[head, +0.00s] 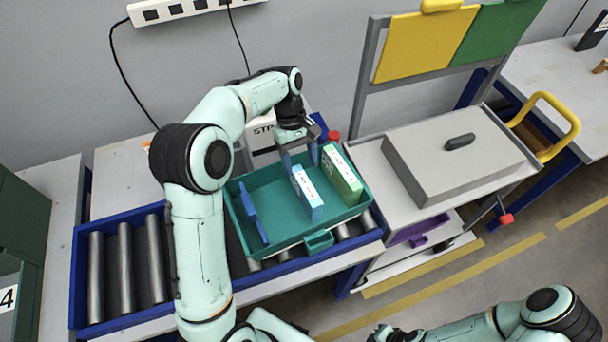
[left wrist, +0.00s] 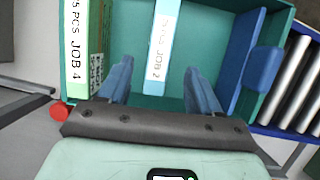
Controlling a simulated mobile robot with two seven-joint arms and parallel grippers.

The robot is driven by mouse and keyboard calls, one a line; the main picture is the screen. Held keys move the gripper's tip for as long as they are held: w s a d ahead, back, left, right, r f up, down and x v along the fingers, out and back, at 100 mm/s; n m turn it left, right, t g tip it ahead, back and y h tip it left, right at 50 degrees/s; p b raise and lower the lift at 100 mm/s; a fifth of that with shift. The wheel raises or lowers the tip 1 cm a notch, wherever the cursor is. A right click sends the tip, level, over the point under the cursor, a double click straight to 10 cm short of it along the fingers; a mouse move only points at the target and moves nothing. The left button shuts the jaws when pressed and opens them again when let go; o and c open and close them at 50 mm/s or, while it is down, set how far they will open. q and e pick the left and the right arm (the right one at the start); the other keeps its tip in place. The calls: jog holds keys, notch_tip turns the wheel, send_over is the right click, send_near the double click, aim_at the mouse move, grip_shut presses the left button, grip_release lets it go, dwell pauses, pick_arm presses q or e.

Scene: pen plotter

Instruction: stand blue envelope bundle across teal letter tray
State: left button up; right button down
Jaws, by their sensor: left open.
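The blue envelope bundle (head: 308,192), with a white "JOB 2" label along its top, stands on edge inside the teal letter tray (head: 285,243). It runs roughly from back to front, apart from the green bundle. My left gripper (head: 300,156) is open at the tray's back side, near the blue bundle's far end. In the left wrist view, the open fingers (left wrist: 160,88) show on either side of the blue bundle (left wrist: 161,45), with gaps to it. My right arm shows at the lower right; its gripper cannot be made out clearly.
A green "JOB 4" bundle (head: 342,173) stands at the tray's right end. A blue divider plate (head: 252,212) stands at its left. The tray rests on a roller conveyor (head: 126,262) with blue rails. A grey lidded box (head: 455,155) sits on the cart to the right.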

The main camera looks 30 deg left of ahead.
pick_arm(q)
jog(key=v, duration=0.3)
jog(key=shift+w+a+r+p, duration=0.1)
jog(key=shift+r+p, duration=0.1)
jog(key=shift+p, duration=0.1)
dwell(0.3)
